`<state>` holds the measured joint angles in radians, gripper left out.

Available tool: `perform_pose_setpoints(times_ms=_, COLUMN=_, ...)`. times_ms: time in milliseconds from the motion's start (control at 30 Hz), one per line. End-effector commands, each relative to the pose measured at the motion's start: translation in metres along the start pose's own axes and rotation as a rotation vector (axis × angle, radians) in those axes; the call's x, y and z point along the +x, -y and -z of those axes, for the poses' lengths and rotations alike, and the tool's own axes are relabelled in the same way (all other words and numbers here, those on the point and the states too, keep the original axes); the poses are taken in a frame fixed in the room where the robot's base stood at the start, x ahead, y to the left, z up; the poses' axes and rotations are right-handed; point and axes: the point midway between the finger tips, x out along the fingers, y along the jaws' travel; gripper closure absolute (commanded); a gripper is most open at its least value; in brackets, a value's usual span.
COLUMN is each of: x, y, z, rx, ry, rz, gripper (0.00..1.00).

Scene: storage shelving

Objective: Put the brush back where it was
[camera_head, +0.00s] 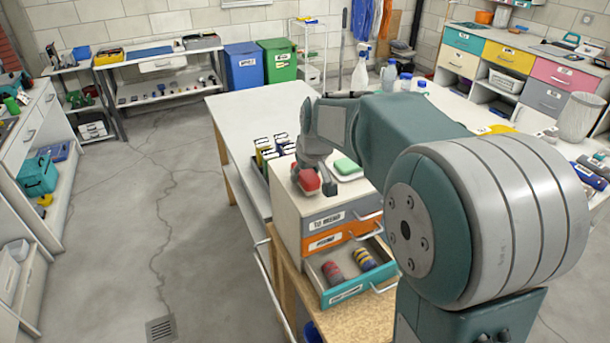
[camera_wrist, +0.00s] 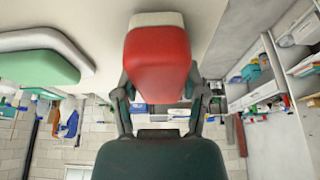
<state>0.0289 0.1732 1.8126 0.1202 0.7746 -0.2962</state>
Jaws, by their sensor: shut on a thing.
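A red block-shaped thing with a pale layer on one side, which I take to be the brush (camera_head: 308,180), is at the front of the drawer unit's top (camera_head: 318,209). In the wrist view the brush (camera_wrist: 157,62) sits between my two fingers. My gripper (camera_head: 310,170) is shut on it, and it also shows in the wrist view (camera_wrist: 158,92). I cannot tell whether the brush touches the top.
A white table (camera_head: 250,110) has clear room farther back.

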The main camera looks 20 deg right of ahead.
Motion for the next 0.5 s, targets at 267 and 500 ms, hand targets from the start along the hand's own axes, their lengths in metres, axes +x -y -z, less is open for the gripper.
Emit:
perform_pose_setpoints(times_ms=267, x=0.0051, y=-0.0020, z=-0.0029, rx=0.002, ry=-0.001, rz=0.001, gripper=0.97)
perform_pose_setpoints(times_ms=500, x=0.0073, y=0.0001, z=-0.0033, rx=0.000, ry=0.000, rz=0.000, gripper=0.11)
